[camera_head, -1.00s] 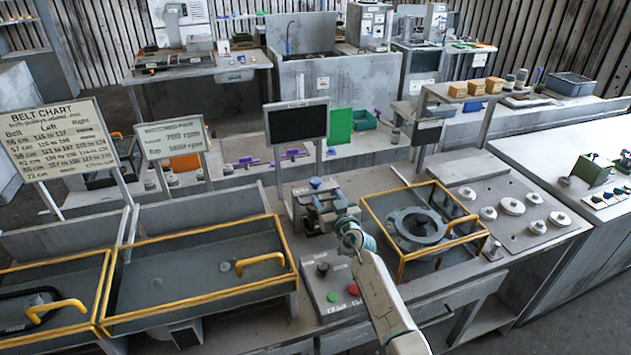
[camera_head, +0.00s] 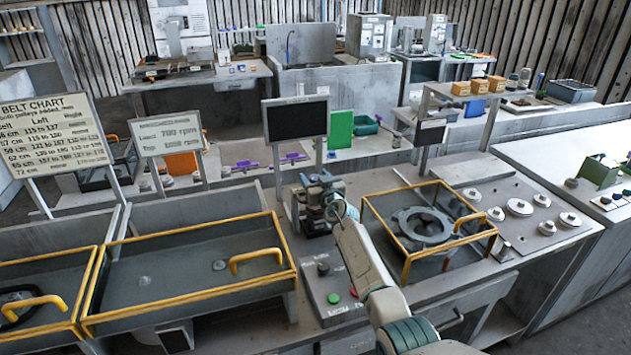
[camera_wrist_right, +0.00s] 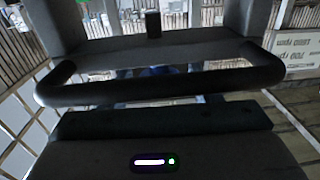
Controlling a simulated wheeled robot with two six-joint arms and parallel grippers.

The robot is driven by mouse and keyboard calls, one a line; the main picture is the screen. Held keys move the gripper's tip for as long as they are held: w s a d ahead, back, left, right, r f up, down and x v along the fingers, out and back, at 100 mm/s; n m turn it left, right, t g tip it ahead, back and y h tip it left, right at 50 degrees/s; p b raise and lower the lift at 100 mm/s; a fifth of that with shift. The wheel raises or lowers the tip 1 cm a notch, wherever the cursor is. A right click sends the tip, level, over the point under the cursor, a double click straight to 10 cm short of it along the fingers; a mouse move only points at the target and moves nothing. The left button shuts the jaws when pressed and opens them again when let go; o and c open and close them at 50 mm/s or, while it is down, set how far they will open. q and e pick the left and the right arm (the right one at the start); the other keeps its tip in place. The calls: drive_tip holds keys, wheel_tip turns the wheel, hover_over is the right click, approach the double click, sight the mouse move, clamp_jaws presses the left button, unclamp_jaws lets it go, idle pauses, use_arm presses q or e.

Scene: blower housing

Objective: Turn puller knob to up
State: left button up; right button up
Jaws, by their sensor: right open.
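The puller (camera_head: 315,216), a small dark grey clamp-like device, stands on the bench left of the yellow-railed bin. Its top and right side are largely covered by my right gripper (camera_head: 322,184), which is open over it. A blue knob on its top is mostly hidden in the head view. A blurred bluish patch (camera_wrist_right: 155,72) shows behind the dark bar in the right wrist view; I cannot tell for sure that it is the knob. Contact cannot be told. My left gripper is not in view.
A control box (camera_head: 338,299) with a black knob and a green button sits in front of the puller. A yellow-railed bin (camera_head: 377,215) with a round grey housing stands right, a longer railed tray (camera_head: 180,297) left. A black monitor (camera_head: 295,119) rises behind.

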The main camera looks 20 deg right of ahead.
drive_tip(key=c, duration=1)
drive_tip(key=shift+f+n+g+y+b, duration=0.1)
drive_tip(key=shift+n+g+y+b, duration=0.2)
drive_tip(key=shift+n+y+b, duration=1.15)
drive_tip(key=n+g+y+b, duration=0.1)
drive_tip(key=y, duration=0.2)
drive_tip(key=n+g+y+b, duration=0.1)
drive_tip(key=n+y, duration=0.1)
drive_tip(key=y, duration=0.1)
drive_tip(key=shift+d+f, duration=0.1)
drive_tip(key=n+g+y+b, duration=0.4)
drive_tip(key=g+y+b, duration=0.1)
drive_tip(key=b, duration=0.4)
drive_tip(key=shift+f+n, duration=0.1)
drive_tip(key=shift+n, duration=0.15)
drive_tip(key=shift+g+b, duration=0.4)
drive_tip(key=shift+b, duration=0.25)
drive_tip(key=shift+n+g+y+b, duration=0.25)
drive_tip(key=shift+n+g+b, duration=0.05)
drive_tip(key=shift+n+b, duration=0.1)
